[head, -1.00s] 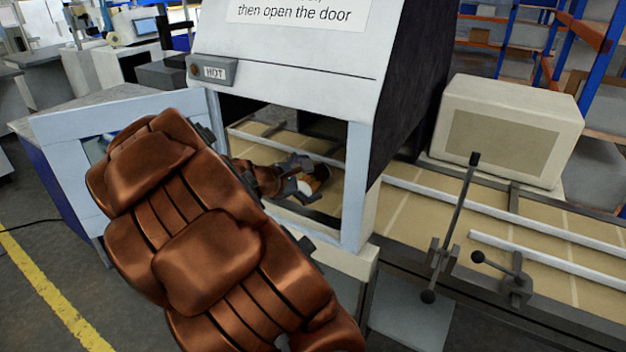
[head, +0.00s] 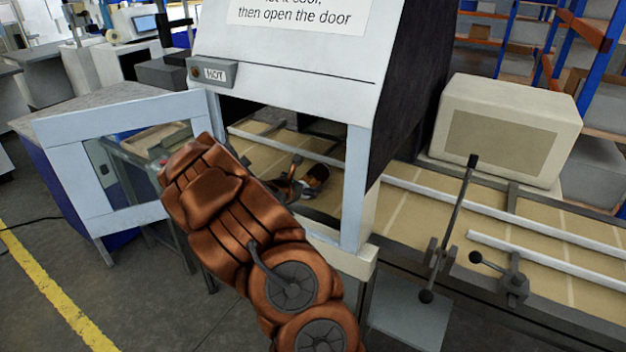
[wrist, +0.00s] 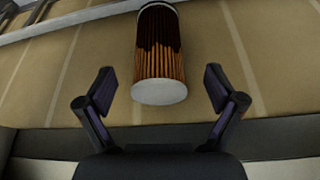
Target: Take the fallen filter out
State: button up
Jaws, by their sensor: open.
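The fallen filter (wrist: 160,50) lies on its side on the tan conveyor belt in the wrist view. It has orange-brown pleats, darkened toward the far end, and a white cap at the near end. In the head view the filter (head: 317,177) shows small inside the cabinet opening, partly hidden. My gripper (wrist: 160,84) is open, one finger on each side of the filter's near end in the picture, with clear gaps to both. In the head view my gripper (head: 292,186) is inside the opening, and my arm hides part of it.
The cabinet (head: 290,55) has its windowed door (head: 70,165) swung open to the left. A frame post (head: 356,185) bounds the opening on the right. A HOT label with a small lamp (head: 195,71) is above. Rails and levers (head: 455,225) are at right.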

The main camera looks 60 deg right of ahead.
aim_at(311, 180)
jog(key=shift+p+x, duration=1.4)
jog(key=shift+x, duration=1.25)
jog(key=shift+w+f, duration=0.1)
jog(key=shift+w, duration=0.05)
jog(key=c, duration=1.3)
